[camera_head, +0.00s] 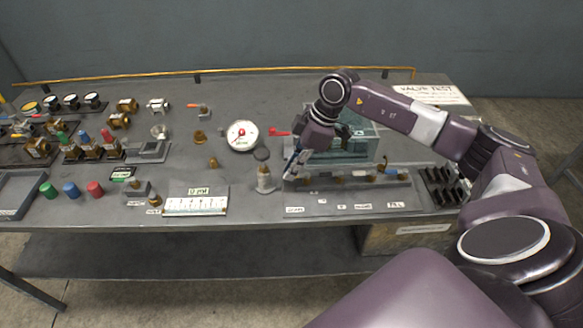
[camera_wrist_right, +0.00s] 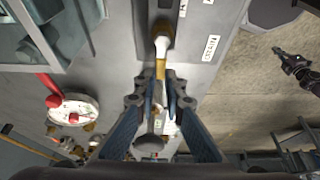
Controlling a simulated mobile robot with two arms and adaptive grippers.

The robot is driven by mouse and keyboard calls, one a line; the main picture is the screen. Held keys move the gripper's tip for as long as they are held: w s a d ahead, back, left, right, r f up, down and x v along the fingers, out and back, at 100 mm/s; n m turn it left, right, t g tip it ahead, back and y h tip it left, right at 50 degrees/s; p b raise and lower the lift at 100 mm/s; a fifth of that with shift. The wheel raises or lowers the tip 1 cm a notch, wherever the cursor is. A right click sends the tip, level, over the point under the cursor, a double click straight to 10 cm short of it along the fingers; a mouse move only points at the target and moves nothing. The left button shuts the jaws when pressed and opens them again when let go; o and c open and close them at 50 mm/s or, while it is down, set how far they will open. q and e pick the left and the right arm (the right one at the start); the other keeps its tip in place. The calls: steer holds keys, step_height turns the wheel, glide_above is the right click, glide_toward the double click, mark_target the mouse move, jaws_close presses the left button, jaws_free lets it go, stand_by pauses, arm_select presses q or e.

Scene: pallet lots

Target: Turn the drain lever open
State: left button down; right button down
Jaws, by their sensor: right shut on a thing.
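The drain valve (camera_wrist_right: 160,70) shows in the right wrist view as a brass body on a white pipe end, in line with my fingers. My right gripper (camera_head: 291,168) reaches down at the left end of the pipe row, behind the drain label (camera_head: 294,210). In the right wrist view its fingers (camera_wrist_right: 159,104) are closed in on the drain lever at the valve. The lever is mostly hidden between the fingers, so I cannot tell its angle. My left gripper is not in view.
A clear tank (camera_head: 355,143) stands behind the pipe row. A red lever (camera_head: 278,132) and a round gauge (camera_head: 242,135) are to the left. A grey metal fitting (camera_head: 264,180) stands close to my gripper. A black rack (camera_head: 441,187) is at the right.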

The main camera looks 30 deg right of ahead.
steer(key=shift+r, duration=0.1)
steer(key=n, duration=0.1)
steer(key=s+n+g, duration=0.1)
steer(key=n+p, duration=0.1)
steer(key=n, duration=0.1)
steer(key=shift+s+a+r+y, duration=0.15)
steer(key=shift+a+y, duration=0.1)
steer(key=shift+y, duration=0.15)
steer(key=n, duration=0.1)
steer(key=s+n+g, duration=0.1)
steer(key=n, duration=0.1)
steer(key=n+g, duration=0.1)
steer(key=shift+s+n+p, duration=0.25)
steer(key=shift+n+p, duration=0.05)
steer(key=shift+p, duration=0.1)
steer(key=n, duration=0.1)
steer(key=s+n+g, duration=0.1)
steer(key=n, duration=0.1)
steer(key=n+h, duration=0.1)
steer(key=shift+s+d+n+g, duration=0.25)
steer(key=shift+d+n+g, duration=0.05)
steer(key=shift+d, duration=0.05)
steer(key=shift+s+d+n+g+h+b, duration=0.2)
steer(key=shift+n, duration=0.55)
steer(key=shift+s+d+n+g+h+b, duration=0.2)
steer(key=shift+n, duration=0.6)
steer(key=shift+s+d+n+g+h+b, duration=0.2)
steer(key=shift+n, duration=0.55)
steer(key=shift+d, duration=0.1)
